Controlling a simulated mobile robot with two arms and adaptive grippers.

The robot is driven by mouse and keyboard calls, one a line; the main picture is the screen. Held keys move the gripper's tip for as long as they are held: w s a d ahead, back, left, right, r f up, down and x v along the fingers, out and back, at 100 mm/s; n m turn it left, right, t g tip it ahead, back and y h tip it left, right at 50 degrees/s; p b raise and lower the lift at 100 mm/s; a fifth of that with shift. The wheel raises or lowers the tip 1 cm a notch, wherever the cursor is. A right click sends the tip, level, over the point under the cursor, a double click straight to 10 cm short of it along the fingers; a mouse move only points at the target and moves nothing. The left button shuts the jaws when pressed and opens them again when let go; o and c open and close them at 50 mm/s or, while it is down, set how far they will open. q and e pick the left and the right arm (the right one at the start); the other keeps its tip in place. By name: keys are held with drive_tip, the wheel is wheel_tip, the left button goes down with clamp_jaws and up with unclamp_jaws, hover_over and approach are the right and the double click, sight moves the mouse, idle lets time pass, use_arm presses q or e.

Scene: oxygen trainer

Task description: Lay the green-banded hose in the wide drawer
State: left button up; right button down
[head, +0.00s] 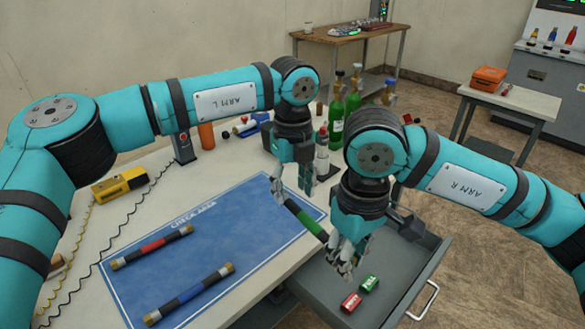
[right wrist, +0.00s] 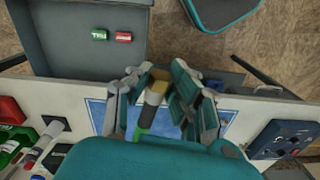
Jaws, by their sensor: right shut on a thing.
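The green-banded hose (head: 310,223) is a short black tube with a green band. It slants over the front edge of the blue mat, with its near end at my right gripper. My right gripper (head: 343,265) is shut on the hose near that end; the hose's brass tip (right wrist: 159,76) shows between the fingers in the right wrist view. My left gripper (head: 292,190) is open by the hose's far end, fingers apart; contact is unclear. The wide drawer (head: 407,285) is pulled out below my right gripper.
A red-banded hose (head: 152,246) and a blue-banded hose (head: 189,293) lie on the blue mat (head: 120,285). Green cylinders (head: 336,118) and a bottle (head: 322,155) stand behind the grippers. A yellow device (head: 120,183) lies at the left. The drawer floor has bare room around the cans.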

use_arm(q)
drive_tip(key=shift+f, duration=0.6)
clamp_jaws()
use_arm(e)
drive_tip(key=c, duration=1.1)
unclamp_jaws()
drive_tip(key=shift+c, duration=0.2)
